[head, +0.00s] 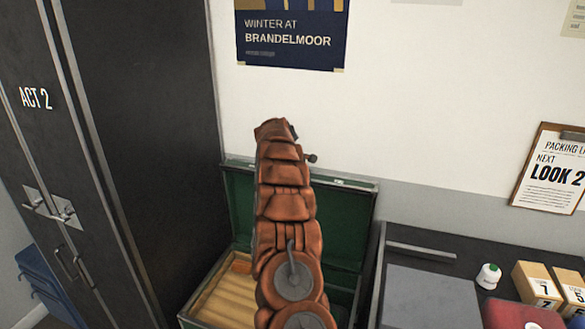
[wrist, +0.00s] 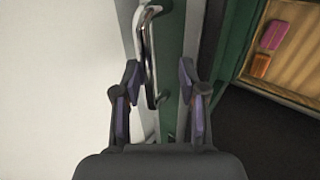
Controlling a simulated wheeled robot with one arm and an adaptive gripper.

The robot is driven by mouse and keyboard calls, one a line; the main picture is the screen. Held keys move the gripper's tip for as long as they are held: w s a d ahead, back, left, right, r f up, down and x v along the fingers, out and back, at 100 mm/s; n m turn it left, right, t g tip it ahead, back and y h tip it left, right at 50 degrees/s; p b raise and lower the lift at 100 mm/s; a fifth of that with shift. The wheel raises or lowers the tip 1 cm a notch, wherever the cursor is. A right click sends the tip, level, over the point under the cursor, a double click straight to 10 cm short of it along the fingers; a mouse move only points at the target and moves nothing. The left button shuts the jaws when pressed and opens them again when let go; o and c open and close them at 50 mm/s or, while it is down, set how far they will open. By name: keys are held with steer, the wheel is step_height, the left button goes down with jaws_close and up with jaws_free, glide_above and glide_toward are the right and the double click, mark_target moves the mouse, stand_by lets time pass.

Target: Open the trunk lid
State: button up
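The green trunk (head: 195,307) stands open against the wall in the head view. Its lid (head: 343,225) is raised and leans back near upright. In the wrist view, the lid's green edge (wrist: 172,40) and a chrome handle (wrist: 150,50) run between the fingers of my gripper (wrist: 158,72). The fingers are spread apart, one on each side, with gaps visible beside them. In the head view my arm covers the middle of the lid and part of the trunk's inside, and most of the gripper is hidden.
The trunk's wood-lined inside (wrist: 292,60) holds a pink item (wrist: 272,35) and an orange item (wrist: 261,64). A dark wardrobe (head: 140,120) stands at left.

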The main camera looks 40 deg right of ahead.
steer(key=v, duration=1.2)
steer(key=shift+c, duration=0.3)
